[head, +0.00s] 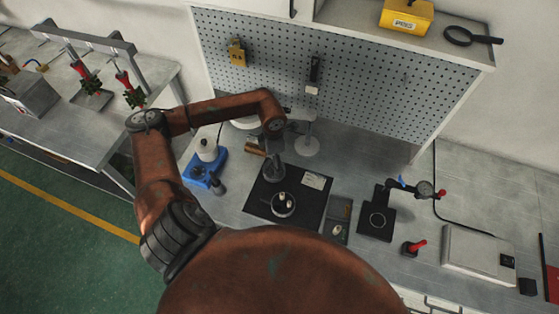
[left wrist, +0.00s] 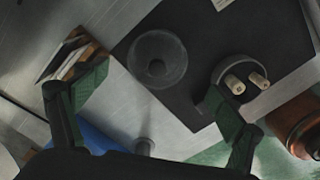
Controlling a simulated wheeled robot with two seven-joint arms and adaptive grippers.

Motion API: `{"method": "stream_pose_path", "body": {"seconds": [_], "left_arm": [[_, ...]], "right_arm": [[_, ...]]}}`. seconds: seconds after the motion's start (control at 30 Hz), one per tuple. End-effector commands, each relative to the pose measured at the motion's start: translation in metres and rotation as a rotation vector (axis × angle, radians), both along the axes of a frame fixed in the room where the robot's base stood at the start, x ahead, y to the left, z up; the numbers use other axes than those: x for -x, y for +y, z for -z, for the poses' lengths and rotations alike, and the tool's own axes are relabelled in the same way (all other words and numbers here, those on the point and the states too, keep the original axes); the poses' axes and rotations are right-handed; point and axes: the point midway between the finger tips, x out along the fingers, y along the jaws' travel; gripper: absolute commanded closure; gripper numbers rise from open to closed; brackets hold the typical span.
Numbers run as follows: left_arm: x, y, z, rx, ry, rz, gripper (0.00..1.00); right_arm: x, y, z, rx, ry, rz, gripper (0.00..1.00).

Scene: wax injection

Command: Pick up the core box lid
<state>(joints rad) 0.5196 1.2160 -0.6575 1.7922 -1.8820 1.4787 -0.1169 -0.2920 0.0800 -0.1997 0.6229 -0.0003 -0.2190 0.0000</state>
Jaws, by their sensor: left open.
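The core box lid is a round, see-through grey disc with a knob. It lies on the black mat (head: 251,206) in the head view (head: 274,173) and near the middle of the left wrist view (left wrist: 158,60). The round core box (head: 283,210) sits on the mat nearer me, apart from the lid, with two cream pieces inside; it also shows in the left wrist view (left wrist: 222,72). My left gripper (head: 273,148) is above the mat's back part by the lid. Its green-padded fingers (left wrist: 153,92) are spread and empty. My right gripper is not in view.
A blue device (head: 203,168) and a dark upright piece (head: 217,185) stand left of the mat. A small tray (head: 338,217) and a black stand with a gauge (head: 376,220) are to its right. A pegboard (head: 340,75) rises behind.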

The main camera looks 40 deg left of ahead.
Motion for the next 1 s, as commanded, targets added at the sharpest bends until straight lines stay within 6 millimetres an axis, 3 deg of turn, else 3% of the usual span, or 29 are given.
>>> {"method": "stream_pose_path", "body": {"seconds": [0.17,0.47,0.7,1.0], "left_arm": [[0.004,0.003,0.014,0.002,0.004,-0.009,0.12],[0.006,0.009,0.048,0.001,0.003,-0.023,0.12],[0.005,0.009,0.076,0.001,0.002,-0.02,0.12],[0.003,0.008,0.078,-0.001,0.001,-0.017,0.16]], "right_arm": [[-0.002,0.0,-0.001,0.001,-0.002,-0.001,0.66],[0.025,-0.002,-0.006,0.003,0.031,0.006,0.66],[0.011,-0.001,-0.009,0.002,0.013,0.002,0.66],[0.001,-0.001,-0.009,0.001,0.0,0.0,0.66]]}}
